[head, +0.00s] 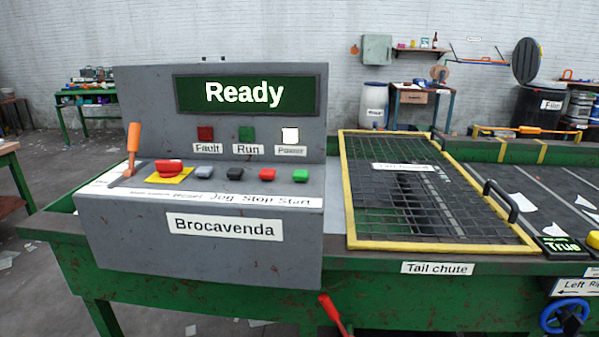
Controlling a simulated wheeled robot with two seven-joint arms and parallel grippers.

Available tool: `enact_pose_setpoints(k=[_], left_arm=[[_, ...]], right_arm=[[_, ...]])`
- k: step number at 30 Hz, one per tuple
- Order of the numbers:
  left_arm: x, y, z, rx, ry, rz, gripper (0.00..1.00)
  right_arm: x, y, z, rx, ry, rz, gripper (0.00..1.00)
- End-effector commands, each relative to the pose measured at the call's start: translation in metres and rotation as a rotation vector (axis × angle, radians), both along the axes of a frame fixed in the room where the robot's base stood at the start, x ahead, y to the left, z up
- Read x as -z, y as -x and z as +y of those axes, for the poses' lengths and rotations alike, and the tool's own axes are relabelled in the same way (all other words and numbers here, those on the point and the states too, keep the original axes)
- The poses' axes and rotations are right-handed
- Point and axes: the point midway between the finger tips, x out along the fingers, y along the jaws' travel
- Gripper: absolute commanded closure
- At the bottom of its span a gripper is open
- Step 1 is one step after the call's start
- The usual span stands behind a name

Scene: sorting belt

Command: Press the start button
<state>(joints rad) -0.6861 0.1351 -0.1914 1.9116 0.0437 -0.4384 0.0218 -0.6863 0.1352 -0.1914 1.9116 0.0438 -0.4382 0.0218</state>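The green start button (301,176) is the rightmost in the row on the sloped top of the grey control console (150,240), above the label "Start". The red stop button (267,173) is to its left, then a black button (235,173) and a grey button (203,172). A larger red button on a yellow plate (168,168) is farther left. The display (247,94) reads "Ready". The power lamp (290,135) is lit white; the fault lamp (205,134) and run lamp (246,134) look dim. Neither of my grippers is in view.
An orange lever (132,150) stands upright at the console's left end. Right of the console is a yellow-framed mesh guard (440,243) with a black handle (502,200). A red lever (334,314) sticks out below the front edge. The air above the buttons is clear.

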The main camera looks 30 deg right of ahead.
Motion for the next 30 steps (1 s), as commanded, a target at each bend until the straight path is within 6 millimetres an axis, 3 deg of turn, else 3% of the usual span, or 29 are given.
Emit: enact_pose_setpoints(k=[24, 26, 30], left_arm=[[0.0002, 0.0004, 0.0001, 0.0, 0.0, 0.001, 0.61], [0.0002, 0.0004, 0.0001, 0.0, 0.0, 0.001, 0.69], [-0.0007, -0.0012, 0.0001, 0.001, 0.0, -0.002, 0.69]], right_arm=[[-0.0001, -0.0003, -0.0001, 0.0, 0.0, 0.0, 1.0], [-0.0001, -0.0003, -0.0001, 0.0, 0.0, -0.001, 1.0], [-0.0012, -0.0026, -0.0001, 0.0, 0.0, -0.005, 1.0]])
